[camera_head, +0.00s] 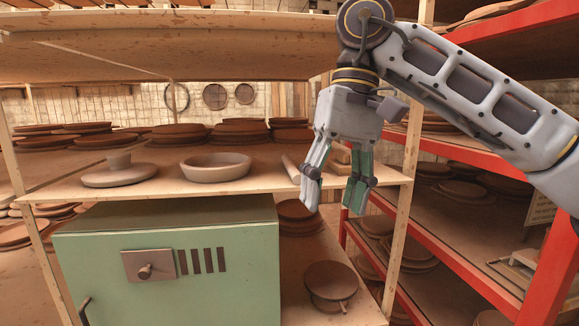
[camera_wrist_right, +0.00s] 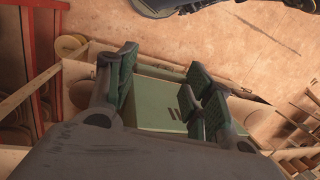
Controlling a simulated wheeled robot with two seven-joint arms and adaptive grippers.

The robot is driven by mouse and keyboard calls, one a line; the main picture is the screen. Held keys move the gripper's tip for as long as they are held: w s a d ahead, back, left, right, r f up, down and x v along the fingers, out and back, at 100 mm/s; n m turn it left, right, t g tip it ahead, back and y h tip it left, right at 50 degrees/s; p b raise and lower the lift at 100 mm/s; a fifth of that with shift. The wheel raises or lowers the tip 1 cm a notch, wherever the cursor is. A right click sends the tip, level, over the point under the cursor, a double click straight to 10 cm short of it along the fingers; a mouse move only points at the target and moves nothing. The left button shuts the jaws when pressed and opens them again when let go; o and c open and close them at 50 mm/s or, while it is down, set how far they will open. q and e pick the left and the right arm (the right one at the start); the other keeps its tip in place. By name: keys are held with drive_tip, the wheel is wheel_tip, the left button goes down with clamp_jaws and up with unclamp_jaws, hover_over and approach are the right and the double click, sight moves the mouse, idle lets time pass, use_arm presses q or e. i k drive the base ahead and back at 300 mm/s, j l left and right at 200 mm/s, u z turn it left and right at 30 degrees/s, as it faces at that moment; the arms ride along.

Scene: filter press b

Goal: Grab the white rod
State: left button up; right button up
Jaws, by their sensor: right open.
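A pale, whitish rod (camera_head: 290,168) lies on the wooden shelf (camera_head: 240,188) in the head view, just left of my right gripper, which may hide part of it. My right gripper (camera_head: 333,195) points down at the shelf's right front, its fingers spread and nothing between them. In the wrist view the open fingers (camera_wrist_right: 160,92) show with the green cabinet behind them. I cannot make out the rod in that view. My left gripper is not in view.
A shallow bowl (camera_head: 216,167) and a plate with a raised centre (camera_head: 119,171) stand left of the rod. A green cabinet (camera_head: 215,275) is below. A wooden post (camera_head: 402,200) and a red rack (camera_head: 450,266) are close on the right. Another shelf board (camera_head: 170,45) hangs above.

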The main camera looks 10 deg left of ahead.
sight(294, 174)
drive_tip(key=i+j, duration=0.2)
drive_tip(key=i, duration=0.2)
drive_tip(key=i+j, duration=0.2)
drive_tip(key=i, duration=0.2)
drive_tip(key=i+j, duration=0.2)
drive_tip(key=i, duration=0.2)
